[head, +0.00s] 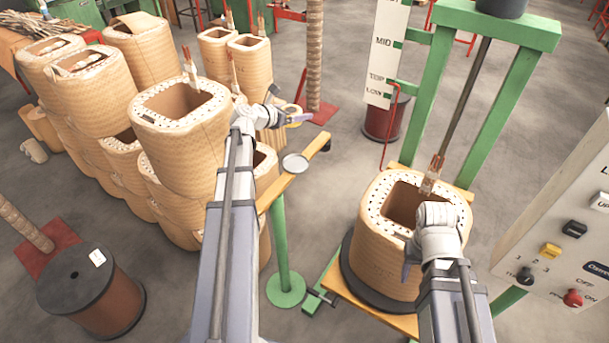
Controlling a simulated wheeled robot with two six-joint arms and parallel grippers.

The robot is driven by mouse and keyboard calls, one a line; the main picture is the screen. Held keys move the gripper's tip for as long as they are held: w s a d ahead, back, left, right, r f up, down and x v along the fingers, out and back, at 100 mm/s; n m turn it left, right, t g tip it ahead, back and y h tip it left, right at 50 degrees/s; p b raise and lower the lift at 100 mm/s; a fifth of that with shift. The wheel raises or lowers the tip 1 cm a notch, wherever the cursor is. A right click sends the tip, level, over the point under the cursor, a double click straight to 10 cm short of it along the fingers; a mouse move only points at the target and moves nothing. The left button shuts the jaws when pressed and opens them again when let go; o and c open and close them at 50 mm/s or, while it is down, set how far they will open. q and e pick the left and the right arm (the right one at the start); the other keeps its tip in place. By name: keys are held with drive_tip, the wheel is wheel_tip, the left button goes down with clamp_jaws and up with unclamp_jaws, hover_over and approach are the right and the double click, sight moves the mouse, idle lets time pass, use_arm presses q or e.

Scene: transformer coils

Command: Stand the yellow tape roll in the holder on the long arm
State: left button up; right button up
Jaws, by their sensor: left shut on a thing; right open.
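My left gripper (292,116) is shut on the yellow tape roll (294,109), which shows small and partly hidden by the fingers. It is held in the air above and beyond the long yellow arm (312,151) on a green post. A round, pale, dish-like holder (295,163) sits on this arm, below the roll in the picture. The roll appears apart from the holder. My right gripper (408,262) is open by the front of the wound coil (376,238) on the machine; its fingers are mostly hidden by its wrist.
Stacked tan coils (180,150) crowd the left, close to my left arm. A dark spool (90,290) stands on the floor at lower left. A green frame (425,100) rises behind the machine's coil. A control panel (570,225) is at the right. Floor between post and frame is clear.

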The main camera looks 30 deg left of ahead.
use_arm(q)
drive_tip(key=b, duration=1.3)
hover_over(299, 160)
drive_tip(key=f, duration=1.4)
drive_tip(key=shift+s+d+f, duration=0.25)
drive_tip(key=shift+d+f, duration=0.05)
drive_tip(key=shift+f, duration=0.1)
wheel_tip(299, 160, up, 6)
drive_tip(key=n+y+p, duration=0.3)
drive_tip(key=p, duration=0.3)
drive_tip(key=shift+t, duration=0.3)
drive_tip(key=f+b, duration=0.6)
drive_tip(key=f, duration=0.1)
drive_tip(key=f+b, duration=0.3)
drive_tip(key=b, duration=0.1)
drive_tip(key=shift+w+a+f, duration=0.2)
drive_tip(key=shift+a+f, duration=0.05)
use_arm(e)
wheel_tip(299, 160, down, 19)
drive_tip(key=shift+d, duration=0.25)
drive_tip(key=shift+f, duration=0.15)
use_arm(q)
drive_tip(key=shift+f, duration=0.15)
drive_tip(key=o, duration=1.2)
use_arm(e)
drive_tip(key=shift+f, duration=0.1)
